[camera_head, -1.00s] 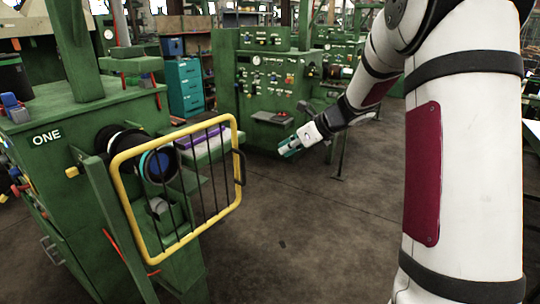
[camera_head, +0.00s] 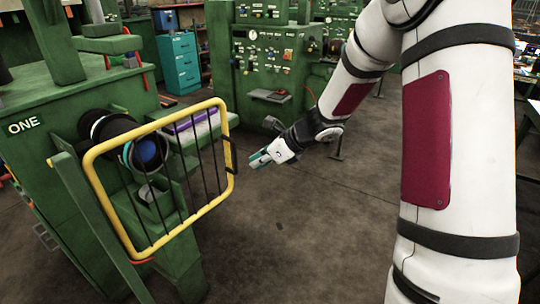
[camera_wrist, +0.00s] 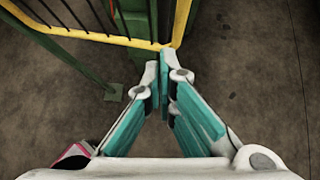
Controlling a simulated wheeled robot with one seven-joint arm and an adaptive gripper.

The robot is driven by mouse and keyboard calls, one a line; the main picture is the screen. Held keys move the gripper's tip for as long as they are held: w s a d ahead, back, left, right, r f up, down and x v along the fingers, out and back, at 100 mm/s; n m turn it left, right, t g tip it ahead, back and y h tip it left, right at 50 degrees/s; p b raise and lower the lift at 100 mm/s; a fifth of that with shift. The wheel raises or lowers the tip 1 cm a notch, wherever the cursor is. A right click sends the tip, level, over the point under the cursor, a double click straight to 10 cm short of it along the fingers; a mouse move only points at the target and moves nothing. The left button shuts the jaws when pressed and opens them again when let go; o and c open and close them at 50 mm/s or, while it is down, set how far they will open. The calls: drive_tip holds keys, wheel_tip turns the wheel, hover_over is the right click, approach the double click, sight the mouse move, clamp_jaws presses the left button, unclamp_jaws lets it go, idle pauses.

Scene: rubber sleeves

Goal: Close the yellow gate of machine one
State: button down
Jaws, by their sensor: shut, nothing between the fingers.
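The yellow gate (camera_head: 197,222) of machine one is a yellow frame with dark vertical bars and a black handle (camera_head: 231,154) on its right side. It stands in front of the green machine marked ONE (camera_head: 28,170). My gripper (camera_head: 254,163) is to the right of the handle and looks apart from it. Its teal fingers are shut with nothing between them. In the wrist view the fingertips (camera_wrist: 164,58) point at a corner of the yellow frame (camera_wrist: 130,42). Whether they touch it is unclear.
A dark roller with a blue end (camera_head: 147,152) sits behind the gate bars. A purple-topped tray (camera_head: 192,124) is beside it. A green control machine (camera_head: 270,65) stands behind. The floor (camera_head: 300,235) right of the gate is clear.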

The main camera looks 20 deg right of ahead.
drive_tip(key=w+a, duration=0.2)
drive_tip(key=w, duration=0.1)
drive_tip(key=shift+a+p, duration=0.3)
drive_tip(key=shift+a, duration=0.05)
drive_tip(key=shift+w+a, duration=0.3)
drive_tip(key=shift+w, duration=0.5)
drive_tip(key=shift+w+a, duration=0.25)
drive_tip(key=shift+w, duration=0.55)
drive_tip(key=shift+w+a, duration=0.3)
drive_tip(key=shift+w, duration=0.5)
